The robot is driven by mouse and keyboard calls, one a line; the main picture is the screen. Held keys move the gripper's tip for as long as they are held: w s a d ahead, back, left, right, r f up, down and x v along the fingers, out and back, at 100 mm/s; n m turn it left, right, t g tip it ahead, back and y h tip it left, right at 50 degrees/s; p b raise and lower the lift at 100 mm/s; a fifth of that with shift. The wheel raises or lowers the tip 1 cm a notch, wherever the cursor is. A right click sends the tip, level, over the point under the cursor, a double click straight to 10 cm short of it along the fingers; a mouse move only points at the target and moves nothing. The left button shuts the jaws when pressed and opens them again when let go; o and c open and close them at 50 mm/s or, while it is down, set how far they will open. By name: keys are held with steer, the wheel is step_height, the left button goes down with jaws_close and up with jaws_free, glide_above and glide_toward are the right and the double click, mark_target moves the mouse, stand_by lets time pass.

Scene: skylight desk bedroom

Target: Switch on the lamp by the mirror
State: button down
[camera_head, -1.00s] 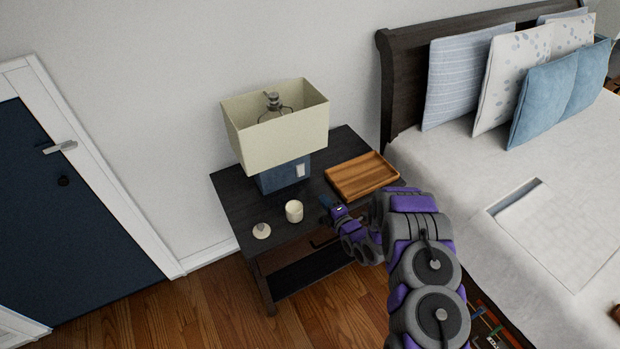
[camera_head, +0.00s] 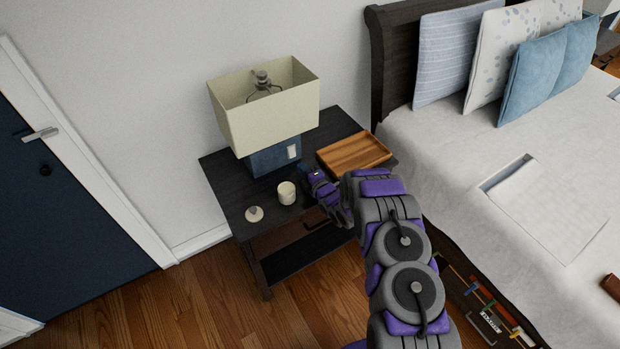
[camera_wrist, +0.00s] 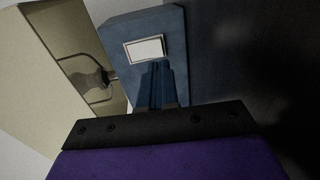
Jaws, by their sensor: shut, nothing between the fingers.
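The lamp stands on the dark nightstand (camera_head: 228,183), with a cream rectangular shade (camera_head: 275,112) and a blue block base (camera_head: 266,161). A white rocker switch plate (camera_head: 292,152) is on the base's right part. In the wrist view the blue base (camera_wrist: 173,22) fills the upper middle, with the white switch (camera_wrist: 146,48) in a metal frame. My gripper (camera_head: 305,169) is shut and empty, just in front of the base. Its fingertips (camera_wrist: 155,68) show right below the switch in the wrist view; I cannot tell whether they touch. No mirror is in view.
A wooden tray (camera_head: 352,151) lies right of the lamp. A white candle cup (camera_head: 287,193) and a small pale lidded item (camera_head: 254,214) stand at the nightstand's front. The bed (camera_head: 455,165) is close on the right. Floor (camera_head: 190,297) is clear at the left front.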

mark_target(292, 157)
steer(key=shift+b+x, duration=0.8)
steer(key=shift+x, duration=1.85)
steer(key=shift+r, duration=0.1)
